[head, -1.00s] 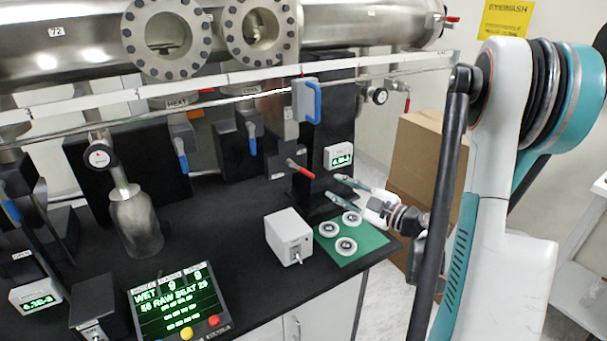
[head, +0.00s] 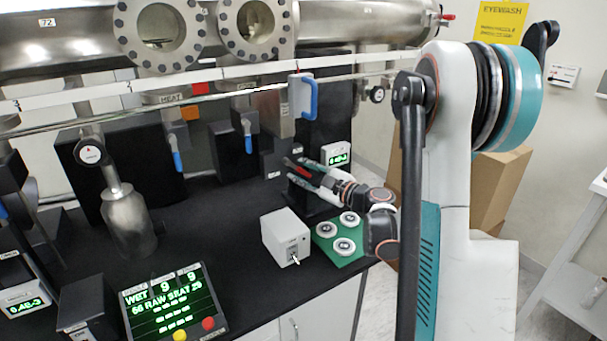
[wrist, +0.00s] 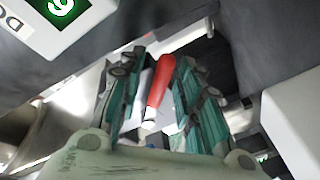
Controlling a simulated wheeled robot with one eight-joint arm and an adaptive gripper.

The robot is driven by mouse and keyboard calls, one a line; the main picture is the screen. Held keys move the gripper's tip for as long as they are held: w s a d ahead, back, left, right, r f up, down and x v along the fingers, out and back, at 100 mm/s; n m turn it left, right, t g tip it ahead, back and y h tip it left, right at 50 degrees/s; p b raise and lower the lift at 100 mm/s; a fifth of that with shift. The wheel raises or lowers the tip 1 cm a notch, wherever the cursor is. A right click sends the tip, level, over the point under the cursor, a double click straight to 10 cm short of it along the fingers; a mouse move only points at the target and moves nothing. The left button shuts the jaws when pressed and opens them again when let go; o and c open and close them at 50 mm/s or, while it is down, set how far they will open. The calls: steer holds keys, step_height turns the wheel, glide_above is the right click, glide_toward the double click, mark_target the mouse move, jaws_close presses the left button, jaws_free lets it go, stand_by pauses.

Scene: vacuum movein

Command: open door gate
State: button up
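A red lever (head: 302,171) sits low on the dark valve block at the bench's right part. It also shows in the wrist view (wrist: 160,82), lying between the two teal fingers. My gripper (head: 305,182) reaches in from the right to the lever. Its fingers (wrist: 155,90) are apart, one on each side of the lever, with a gap on the left; contact on the right side is unclear. The lever's base is partly hidden.
A blue handle (head: 311,98) on a grey block hangs above the gripper. A white switch box (head: 287,236) and a green mat (head: 325,243) with white round parts lie below and in front. A steel rail runs across above the bench.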

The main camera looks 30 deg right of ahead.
jaws_close()
steer(key=shift+d+r+n+p, duration=0.3)
steer(key=shift+r+n+p, duration=0.35)
steer(key=shift+n, duration=0.15)
steer(key=shift+d+r+n+g+p, duration=0.15)
steer(key=shift+d+n+g+p, duration=0.15)
steer(key=shift+n+g, duration=0.3)
steer(key=shift+a, duration=0.1)
jaws_free()
